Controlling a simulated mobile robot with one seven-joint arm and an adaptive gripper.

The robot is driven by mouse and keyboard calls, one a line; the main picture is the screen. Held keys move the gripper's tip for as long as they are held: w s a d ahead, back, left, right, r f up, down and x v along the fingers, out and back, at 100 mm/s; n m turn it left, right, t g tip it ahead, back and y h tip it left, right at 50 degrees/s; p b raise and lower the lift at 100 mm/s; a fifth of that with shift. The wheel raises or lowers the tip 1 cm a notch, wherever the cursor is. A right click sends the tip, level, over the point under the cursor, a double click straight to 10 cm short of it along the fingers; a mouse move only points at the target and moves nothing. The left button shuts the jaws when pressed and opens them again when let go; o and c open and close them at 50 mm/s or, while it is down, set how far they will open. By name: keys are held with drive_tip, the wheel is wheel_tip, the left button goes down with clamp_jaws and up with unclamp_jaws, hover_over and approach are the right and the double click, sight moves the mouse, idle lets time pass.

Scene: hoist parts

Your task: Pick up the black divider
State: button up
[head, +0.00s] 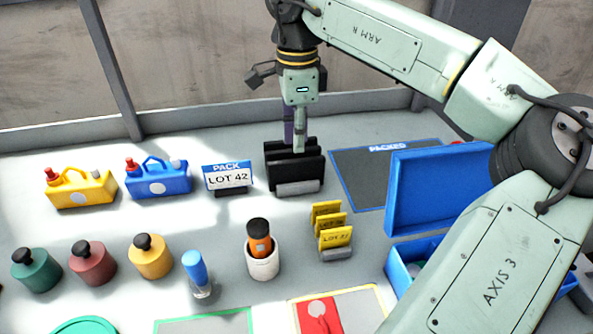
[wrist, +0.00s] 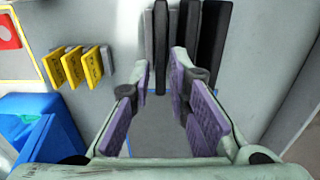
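Several upright black dividers (head: 295,170) stand in a row in a grey holder (head: 298,188) at the back middle of the table. They also show as dark slabs at the top of the wrist view (wrist: 213,45). My gripper (head: 294,142) points down at them, its lower end partly hidden among them in the head view. In the wrist view my gripper (wrist: 161,72) is open with its purple pads apart. The leftmost slab (wrist: 160,45) lines up with the gap between the fingertips. I cannot tell whether either pad touches it.
Yellow cards (head: 333,230) stand in front of the dividers, with the LOT 42 sign (head: 229,177) to the left. The PACKED mat (head: 352,170) and an open blue box (head: 436,188) are on the right. Bottles and cans fill the left and front.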

sight(297, 159)
drive_tip(key=shift+f+p, duration=0.65)
drive_tip(key=shift+f, duration=2.15)
drive_tip(key=shift+c, duration=0.4)
clamp_jaws()
